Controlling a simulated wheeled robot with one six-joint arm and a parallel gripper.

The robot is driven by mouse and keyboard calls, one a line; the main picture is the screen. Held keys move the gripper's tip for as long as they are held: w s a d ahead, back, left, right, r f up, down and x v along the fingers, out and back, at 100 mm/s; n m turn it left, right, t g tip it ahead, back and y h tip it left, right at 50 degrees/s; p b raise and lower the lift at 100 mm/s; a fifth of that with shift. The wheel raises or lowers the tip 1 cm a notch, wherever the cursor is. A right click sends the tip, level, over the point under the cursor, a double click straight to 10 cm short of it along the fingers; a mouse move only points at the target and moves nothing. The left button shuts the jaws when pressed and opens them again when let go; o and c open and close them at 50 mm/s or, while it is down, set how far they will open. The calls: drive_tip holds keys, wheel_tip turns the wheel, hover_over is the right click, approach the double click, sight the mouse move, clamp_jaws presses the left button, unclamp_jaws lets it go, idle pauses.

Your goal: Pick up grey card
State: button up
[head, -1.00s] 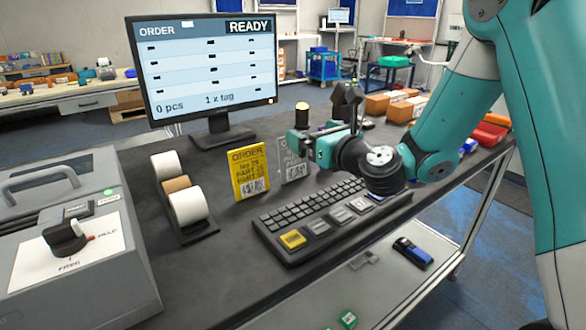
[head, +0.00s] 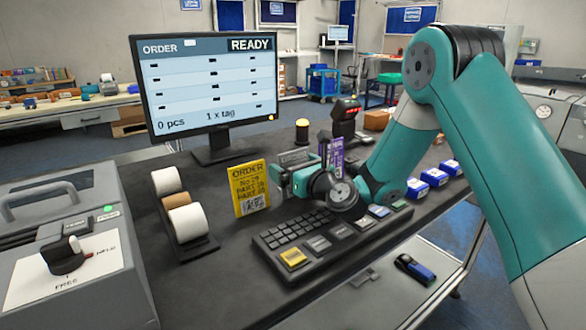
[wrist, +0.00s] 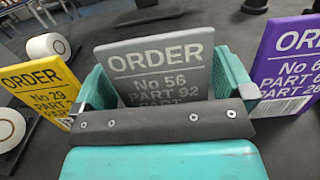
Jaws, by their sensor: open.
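The grey card (wrist: 155,62) stands upright in the wrist view, marked ORDER, No 56, PART 92. My gripper (wrist: 167,85) is open, with one teal finger at each side edge of the card; I cannot tell whether they touch it. The card's lower part is hidden behind the gripper's dark bar. In the head view only the top of the grey card (head: 297,158) shows above my gripper (head: 305,178).
A yellow card (head: 249,187) stands close on the left and a purple card (head: 337,155) close on the right. The keyboard (head: 318,238) lies in front. Paper rolls (head: 187,222), a monitor (head: 205,85), a scanner (head: 346,115) and blue boxes (head: 416,190) surround this spot.

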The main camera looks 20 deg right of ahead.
drive_tip(key=shift+w, duration=0.15)
drive_tip(key=shift+c, duration=0.2)
drive_tip(key=c, duration=0.6)
